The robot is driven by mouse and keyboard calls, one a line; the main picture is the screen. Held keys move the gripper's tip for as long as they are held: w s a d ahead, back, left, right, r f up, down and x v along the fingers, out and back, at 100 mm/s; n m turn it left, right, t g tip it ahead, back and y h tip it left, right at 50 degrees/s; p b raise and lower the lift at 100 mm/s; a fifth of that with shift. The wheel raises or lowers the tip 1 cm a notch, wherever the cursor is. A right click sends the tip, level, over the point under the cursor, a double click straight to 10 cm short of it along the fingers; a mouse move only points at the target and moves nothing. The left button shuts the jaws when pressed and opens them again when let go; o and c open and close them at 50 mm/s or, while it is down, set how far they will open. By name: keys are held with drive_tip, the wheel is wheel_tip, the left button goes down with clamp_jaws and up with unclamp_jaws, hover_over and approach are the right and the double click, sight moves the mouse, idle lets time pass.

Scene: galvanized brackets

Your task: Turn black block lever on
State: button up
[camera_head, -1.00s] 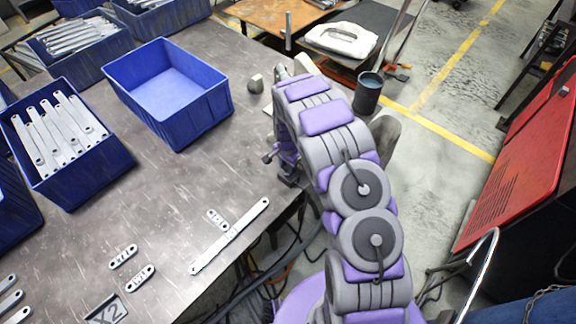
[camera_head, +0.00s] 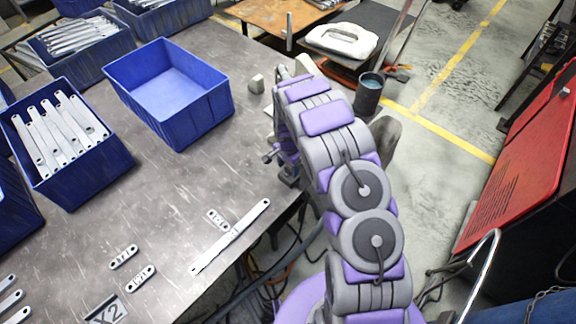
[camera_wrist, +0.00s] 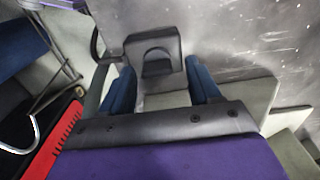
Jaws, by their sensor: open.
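In the wrist view a black block (camera_wrist: 152,44) stands ahead of my gripper, with a smaller dark lever-like piece (camera_wrist: 157,68) on its near face. My gripper (camera_wrist: 160,68) is open, its two blue fingers apart, one to each side of the block's lower part. Nothing is held between them. I cannot tell whether a finger touches the block, or which way the lever is set. In the head view my arm hides the block, and the gripper's fingers cannot be made out.
A metal table (camera_head: 185,215) carries an empty blue bin (camera_head: 190,128), a bin of metal brackets (camera_head: 85,175) and loose brackets (camera_head: 230,238). A dark cup (camera_head: 368,98) stands right of my arm. A red cabinet (camera_head: 520,165) is at the right. The floor between is mostly open.

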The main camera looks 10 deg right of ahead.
sight(288, 168)
drive_tip(key=shift+r, duration=0.1)
wheel_tip(288, 168, up, 17)
drive_tip(key=p, duration=0.3)
drive_tip(key=shift+r, duration=0.1)
idle(0.5)
drive_tip(key=s+d+r+n, duration=0.2)
drive_tip(key=s+r+n, duration=0.2)
drive_tip(key=s+r, duration=1.3)
drive_tip(key=s+a+r+n+g, duration=0.1)
drive_tip(key=s+n, duration=0.2)
drive_tip(key=s, duration=0.9)
drive_tip(key=s+r+n, duration=0.2)
drive_tip(key=s+n, duration=0.2)
drive_tip(key=s, duration=0.9)
drive_tip(key=shift+s+a+r+g, duration=0.2)
drive_tip(key=shift+a+r+g, duration=0.1)
drive_tip(key=shift+a+g, duration=0.1)
